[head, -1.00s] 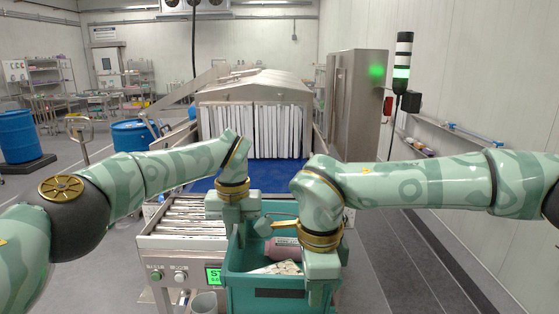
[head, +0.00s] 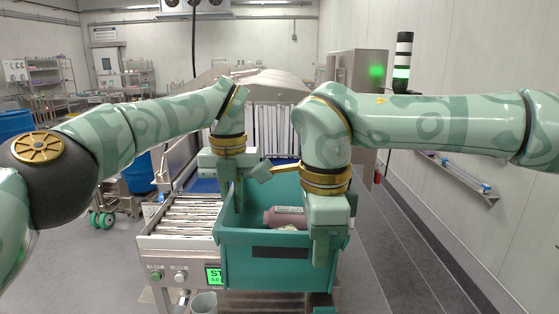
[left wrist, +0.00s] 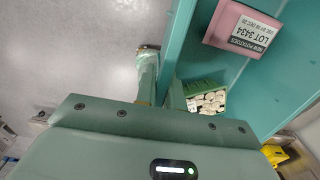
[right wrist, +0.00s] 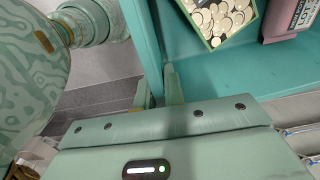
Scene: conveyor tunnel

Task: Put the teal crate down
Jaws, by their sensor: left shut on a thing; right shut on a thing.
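The teal crate (head: 265,262) hangs level between my two grippers in the head view, in front of the conveyor's end. My left gripper (head: 238,196) is shut on its left wall, and my right gripper (head: 320,248) is shut on its right side. Inside lie a pink pack (head: 286,216) and a green box of pale round pieces (right wrist: 222,14). The pack's label, about new potatoes, shows in the left wrist view (left wrist: 240,28). The fingertips are partly hidden by the crate walls and gripper bodies. The crate's underside is hidden.
A roller section (head: 188,222) with a green-lit display (head: 214,275) lies left of the crate. Behind are a blue belt (head: 203,186) and a tunnel with white strip curtains (head: 270,130). Clear floor (head: 440,255) lies to the right.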

